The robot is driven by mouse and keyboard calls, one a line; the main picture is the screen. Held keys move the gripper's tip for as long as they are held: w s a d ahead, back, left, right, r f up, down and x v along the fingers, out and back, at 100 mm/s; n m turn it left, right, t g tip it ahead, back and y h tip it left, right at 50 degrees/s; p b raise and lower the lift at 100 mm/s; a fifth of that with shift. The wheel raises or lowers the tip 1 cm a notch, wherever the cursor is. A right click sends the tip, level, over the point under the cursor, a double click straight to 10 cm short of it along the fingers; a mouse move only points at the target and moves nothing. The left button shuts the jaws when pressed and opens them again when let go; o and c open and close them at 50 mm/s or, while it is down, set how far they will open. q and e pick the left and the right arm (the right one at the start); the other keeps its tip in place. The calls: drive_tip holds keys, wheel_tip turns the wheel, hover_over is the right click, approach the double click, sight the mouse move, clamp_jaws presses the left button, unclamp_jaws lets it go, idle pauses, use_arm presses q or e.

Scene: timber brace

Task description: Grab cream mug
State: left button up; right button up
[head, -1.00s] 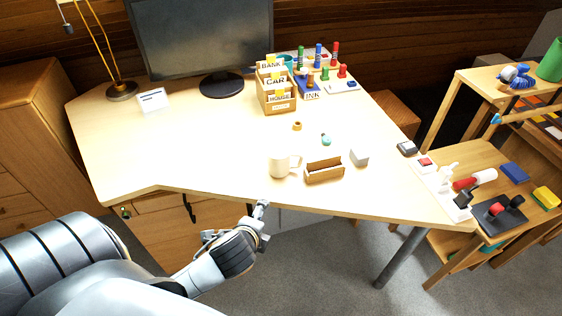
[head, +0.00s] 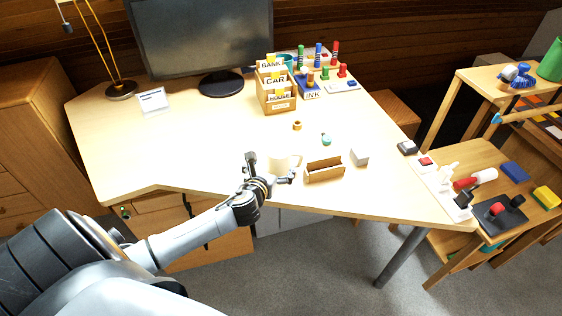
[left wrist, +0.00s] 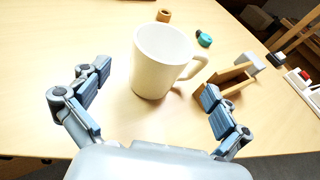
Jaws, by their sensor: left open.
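The cream mug (head: 279,161) stands upright on the desk near its front edge, with its handle to the right. In the head view my left gripper (head: 271,168) is at the mug and hides its lower part. In the left wrist view the mug (left wrist: 160,62) stands ahead of the two spread fingers of my left gripper (left wrist: 157,97), roughly midway between them. The gripper is open and empty. The right finger is close to the wooden holder. My right gripper is not in view.
A small wooden holder (head: 324,169) sits right of the mug, with a grey block (head: 359,157) beyond it. A brown ring (head: 297,126) and a teal item (head: 326,140) lie behind. A card box (head: 277,97) and monitor (head: 203,40) stand farther back. The desk's left side is mostly clear.

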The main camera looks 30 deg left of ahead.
sight(279, 153)
use_arm(q)
drive_tip(key=x, duration=0.5)
drive_tip(key=shift+w+a+f, duration=0.1)
drive_tip(key=shift+w+f, duration=0.15)
drive_tip(key=shift+f, duration=0.05)
drive_tip(key=c, duration=1.4)
